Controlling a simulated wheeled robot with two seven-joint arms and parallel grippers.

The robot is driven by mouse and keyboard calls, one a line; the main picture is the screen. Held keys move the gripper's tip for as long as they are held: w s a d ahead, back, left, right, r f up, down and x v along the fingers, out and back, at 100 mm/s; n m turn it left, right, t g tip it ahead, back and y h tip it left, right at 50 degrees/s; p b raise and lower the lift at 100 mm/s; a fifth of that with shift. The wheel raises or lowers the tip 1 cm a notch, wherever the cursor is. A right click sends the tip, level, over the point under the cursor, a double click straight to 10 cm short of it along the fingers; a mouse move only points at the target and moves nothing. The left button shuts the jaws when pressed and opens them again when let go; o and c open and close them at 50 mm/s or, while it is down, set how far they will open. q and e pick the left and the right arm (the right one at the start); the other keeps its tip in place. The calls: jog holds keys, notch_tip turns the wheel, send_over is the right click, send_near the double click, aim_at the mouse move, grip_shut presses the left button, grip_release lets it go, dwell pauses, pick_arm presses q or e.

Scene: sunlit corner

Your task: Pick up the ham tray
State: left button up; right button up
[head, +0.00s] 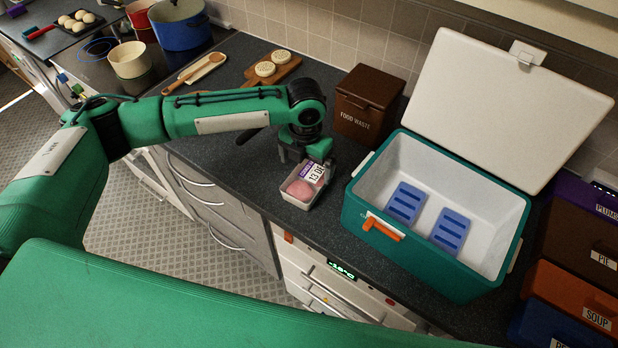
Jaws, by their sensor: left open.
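The ham tray (297,196) is a small pale tray with pink ham in it and a white label marked with print. It sits on the dark counter, left of the cooler box. My left gripper (305,160) is open, pointing down at the tray's far end. One finger appears close to the label side; I cannot tell whether the fingers touch the tray. My right gripper is not in view.
An open teal cooler box (437,205) holds two blue ice packs. A brown food waste bin (367,103) stands behind the tray. Labelled boxes (575,290) line the right. A wooden board (271,69) with round items lies at the back. Drawers (205,195) are below the counter.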

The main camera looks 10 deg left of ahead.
aim_at(308, 176)
pick_arm(q)
jog(key=shift+f, duration=0.5)
jog(key=f, duration=0.1)
jog(key=f+p, duration=0.1)
jog(key=f, duration=0.1)
jog(key=f+p, duration=0.1)
jog(key=shift+w+d+f, duration=0.1)
jog(key=shift+d+f, duration=0.05)
jog(key=shift+d, duration=0.15)
jog(key=shift+f+p, duration=0.3)
jog(key=shift+f, duration=0.05)
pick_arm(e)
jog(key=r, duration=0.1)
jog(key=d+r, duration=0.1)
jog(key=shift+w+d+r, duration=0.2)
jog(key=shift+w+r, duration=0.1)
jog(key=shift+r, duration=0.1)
pick_arm(q)
jog(key=shift+c, duration=0.4)
jog(key=c, duration=1.1)
jog(key=shift+r, duration=0.15)
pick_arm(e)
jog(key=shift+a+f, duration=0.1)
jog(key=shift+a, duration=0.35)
